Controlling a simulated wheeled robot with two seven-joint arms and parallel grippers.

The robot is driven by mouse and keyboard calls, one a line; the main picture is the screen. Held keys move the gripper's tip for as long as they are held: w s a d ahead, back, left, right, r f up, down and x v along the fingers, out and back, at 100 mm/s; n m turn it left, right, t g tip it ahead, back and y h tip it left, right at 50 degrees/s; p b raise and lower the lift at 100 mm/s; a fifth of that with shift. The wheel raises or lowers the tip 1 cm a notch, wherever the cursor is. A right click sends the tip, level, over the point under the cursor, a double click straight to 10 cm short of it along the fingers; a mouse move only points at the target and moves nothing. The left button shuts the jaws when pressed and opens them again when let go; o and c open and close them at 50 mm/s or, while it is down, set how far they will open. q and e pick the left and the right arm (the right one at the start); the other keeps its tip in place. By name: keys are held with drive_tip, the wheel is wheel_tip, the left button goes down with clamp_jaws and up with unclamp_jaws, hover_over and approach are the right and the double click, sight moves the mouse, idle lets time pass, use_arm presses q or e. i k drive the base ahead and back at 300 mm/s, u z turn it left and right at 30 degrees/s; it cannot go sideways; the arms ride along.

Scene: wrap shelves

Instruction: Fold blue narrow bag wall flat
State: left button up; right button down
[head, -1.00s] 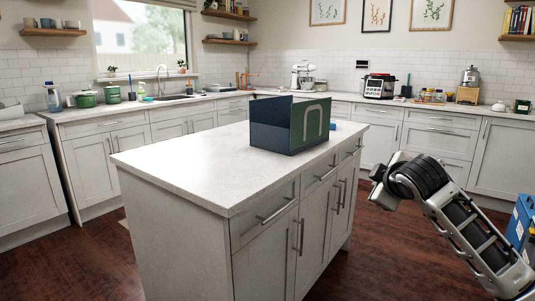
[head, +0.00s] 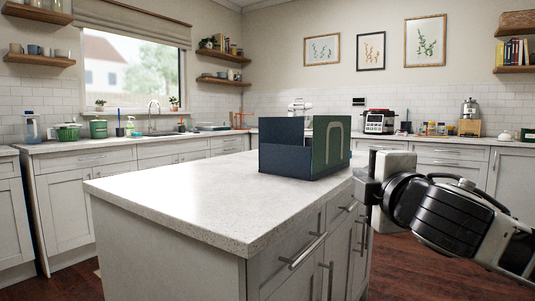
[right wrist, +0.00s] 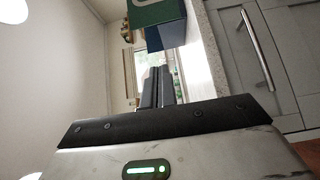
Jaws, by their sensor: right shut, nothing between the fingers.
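The bag stands on the kitchen island's top near its far right end. Its blue narrow wall (head: 285,161) faces left towards me, with a darker blue panel (head: 281,130) rising above it. Its green wide wall (head: 331,148) with a pale arch faces right. The bag also shows at the top of the right wrist view, with green (right wrist: 155,13) and blue (right wrist: 168,36) faces. My right gripper (head: 361,184) is right of the bag, beside the island's edge, apart from it. Its dark fingers (right wrist: 158,86) are together and empty. My left gripper is out of view.
The island top (head: 175,195) is bare left of the bag. Its drawer handles (head: 303,251) stick out on the right side, near my right arm. Counters with a mixer and a cooker (head: 379,121) line the back wall.

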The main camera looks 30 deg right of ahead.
sight(292, 160)
drive_tip(key=i, duration=0.85)
